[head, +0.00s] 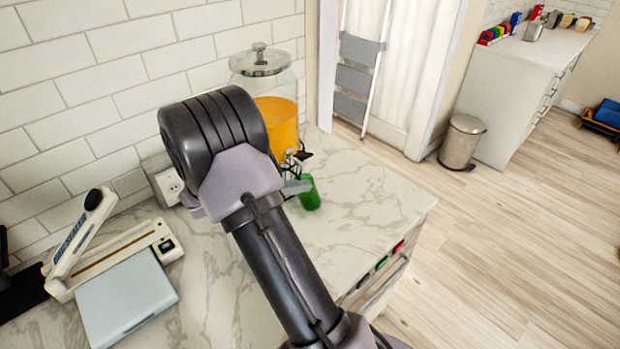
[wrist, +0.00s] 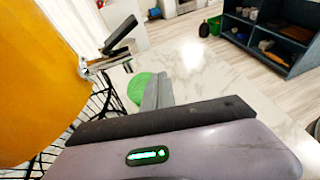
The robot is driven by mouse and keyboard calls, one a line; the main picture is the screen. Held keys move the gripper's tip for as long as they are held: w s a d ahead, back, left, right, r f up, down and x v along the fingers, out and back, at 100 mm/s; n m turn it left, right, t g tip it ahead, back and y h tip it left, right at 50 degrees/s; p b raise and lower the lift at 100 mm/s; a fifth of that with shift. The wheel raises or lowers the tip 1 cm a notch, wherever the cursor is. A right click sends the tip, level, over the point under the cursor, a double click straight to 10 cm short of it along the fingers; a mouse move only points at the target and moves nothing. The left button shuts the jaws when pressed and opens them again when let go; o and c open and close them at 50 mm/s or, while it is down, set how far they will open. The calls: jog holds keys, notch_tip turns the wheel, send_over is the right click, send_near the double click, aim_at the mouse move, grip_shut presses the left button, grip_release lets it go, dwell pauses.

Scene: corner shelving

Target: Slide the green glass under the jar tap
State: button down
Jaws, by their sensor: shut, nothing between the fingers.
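The glass jar (head: 278,122) of orange liquid stands by the tiled wall, and its orange body (wrist: 38,75) fills the left of the wrist view. Its metal tap (head: 296,156) has a dark handle; the tap (wrist: 98,66) also shows in the wrist view. The green glass (head: 310,195) stands upright on the counter, a little right of and below the tap in the picture. My gripper (head: 297,187) is shut and empty, close beside the glass. In the wrist view the fingers (wrist: 158,92) partly cover the green glass (wrist: 138,90); contact cannot be told.
A black wire stand (wrist: 90,115) is under the jar. A wall outlet (head: 172,186) and a paper trimmer (head: 110,245) are on the left. The marble counter (head: 375,200) is clear right of the glass, up to its edge. A bin (head: 462,142) stands on the floor beyond.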

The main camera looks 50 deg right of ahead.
jog(key=shift+w+a+f, duration=0.15)
jog(key=shift+a+f, duration=0.2)
jog(key=shift+f, duration=0.1)
jog(key=shift+w+d+r+p, duration=0.4)
jog(key=shift+r+p, duration=0.2)
jog(key=shift+p, duration=0.3)
jog(key=w+a+p, duration=0.3)
jog(key=a, duration=0.9)
jog(key=shift+r, duration=0.25)
